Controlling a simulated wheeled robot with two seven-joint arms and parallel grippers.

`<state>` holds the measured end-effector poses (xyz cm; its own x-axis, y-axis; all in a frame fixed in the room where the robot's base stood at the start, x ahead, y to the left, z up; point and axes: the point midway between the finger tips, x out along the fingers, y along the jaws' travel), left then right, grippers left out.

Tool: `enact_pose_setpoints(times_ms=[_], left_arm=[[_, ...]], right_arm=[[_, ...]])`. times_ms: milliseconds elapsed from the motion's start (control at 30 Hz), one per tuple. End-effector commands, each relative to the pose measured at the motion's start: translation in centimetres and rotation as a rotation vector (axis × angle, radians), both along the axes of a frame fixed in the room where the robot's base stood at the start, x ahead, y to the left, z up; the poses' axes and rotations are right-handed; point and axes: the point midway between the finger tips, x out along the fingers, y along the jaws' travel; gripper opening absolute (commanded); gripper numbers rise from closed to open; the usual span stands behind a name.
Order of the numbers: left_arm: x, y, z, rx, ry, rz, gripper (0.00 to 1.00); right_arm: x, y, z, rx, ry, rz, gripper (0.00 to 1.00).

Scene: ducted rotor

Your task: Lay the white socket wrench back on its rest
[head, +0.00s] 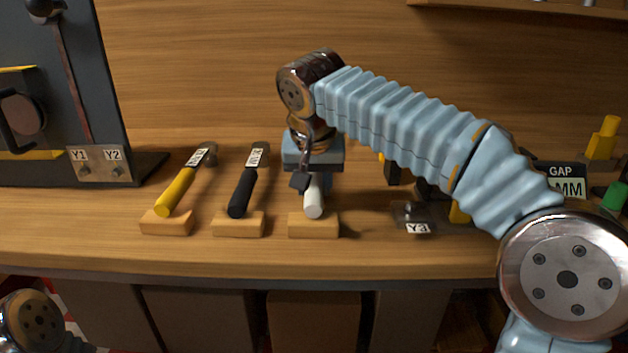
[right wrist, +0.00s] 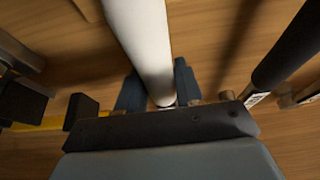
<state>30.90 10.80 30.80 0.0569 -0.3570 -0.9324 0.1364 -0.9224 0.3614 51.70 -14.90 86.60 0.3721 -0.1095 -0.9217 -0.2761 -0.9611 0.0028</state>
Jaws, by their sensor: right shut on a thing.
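The white socket wrench (head: 314,196) is held by my right gripper (head: 311,178), with its handle end pointing toward the front of the bench. In the head view that end shows over the back of a light wooden rest block (head: 313,227); I cannot tell whether it touches. In the right wrist view the white handle (right wrist: 142,42) runs between the blue fingers of my right gripper (right wrist: 157,82), which are shut on it. The wrench's far end is hidden by the gripper and arm. My left gripper is not in view.
To the left, a yellow-handled tool (head: 176,190) and a black-handled tool (head: 242,190) lie on their own blocks. A Y3 plate (head: 412,222) is to the right. A dark stand with a Y1/Y2 plate (head: 100,163) is at the far left. The bench's front strip is clear.

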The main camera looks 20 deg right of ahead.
Motion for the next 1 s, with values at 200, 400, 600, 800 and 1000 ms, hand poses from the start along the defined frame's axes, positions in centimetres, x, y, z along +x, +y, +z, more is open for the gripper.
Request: enact_pose_setpoints(times_ms=[200, 400, 600, 800, 1000], left_arm=[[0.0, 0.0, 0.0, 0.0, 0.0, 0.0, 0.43], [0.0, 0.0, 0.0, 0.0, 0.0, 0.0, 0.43], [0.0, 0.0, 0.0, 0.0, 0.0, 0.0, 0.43], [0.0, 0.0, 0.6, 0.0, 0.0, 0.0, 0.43], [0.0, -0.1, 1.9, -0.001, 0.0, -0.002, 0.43]], right_arm=[[0.0, 0.0, 0.1, 0.0, -0.002, 0.0, 0.46], [0.0, 0.0, 0.1, 0.001, -0.001, 0.0, 0.65], [0.0, 0.0, 0.0, 0.0, 0.001, 0.0, 0.65], [-0.7, 0.3, 2.1, 0.002, -0.004, 0.001, 0.65], [-2.5, 0.9, 6.9, 0.001, -0.004, 0.002, 0.65]])
